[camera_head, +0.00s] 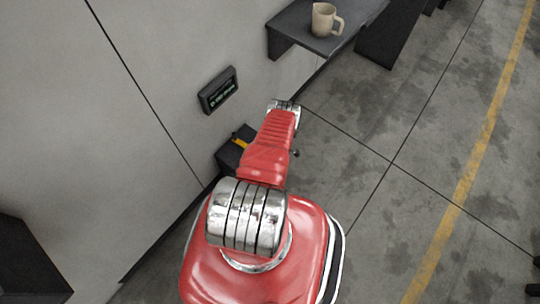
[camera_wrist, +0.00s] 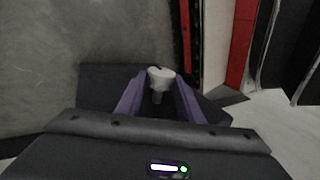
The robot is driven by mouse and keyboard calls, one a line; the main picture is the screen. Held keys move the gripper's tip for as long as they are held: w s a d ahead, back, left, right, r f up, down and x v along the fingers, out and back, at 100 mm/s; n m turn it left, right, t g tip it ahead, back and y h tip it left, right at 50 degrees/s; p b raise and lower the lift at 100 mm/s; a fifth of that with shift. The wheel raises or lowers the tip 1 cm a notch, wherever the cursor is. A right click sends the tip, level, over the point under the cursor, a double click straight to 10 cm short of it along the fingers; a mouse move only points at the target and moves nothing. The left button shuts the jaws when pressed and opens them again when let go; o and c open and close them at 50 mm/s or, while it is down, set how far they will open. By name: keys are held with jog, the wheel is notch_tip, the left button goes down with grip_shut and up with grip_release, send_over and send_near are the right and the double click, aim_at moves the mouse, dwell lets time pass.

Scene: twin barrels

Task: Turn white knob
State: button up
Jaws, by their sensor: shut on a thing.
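The white knob (camera_wrist: 160,75) shows in the wrist view, pale and rounded, at the far end of my gripper's fingers. My gripper (camera_wrist: 158,88) has its two purple fingers on either side of the knob, shut on it. The knob's lower part is partly hidden between the fingers. In the head view my red arm reaches forward along the wall, and the gripper's fingers and the knob are hidden there.
A dark wall panel with a lit display (camera_head: 218,90) is left of my arm. A beige mug (camera_head: 326,20) stands on a dark shelf (camera_head: 290,30) at the top. A black box with a yellow mark (camera_head: 230,152) sits low by the wall. Open concrete floor (camera_head: 400,215) lies to the right.

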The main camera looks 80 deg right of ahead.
jog(key=shift+r, duration=0.15)
dwell(0.3)
jog(key=o, duration=1.1)
jog(key=shift+c, duration=0.2)
jog(key=shift+d, duration=0.1)
jog(key=v, duration=1.3)
jog(key=shift+d+r, duration=0.2)
jog(key=shift+s, duration=0.1)
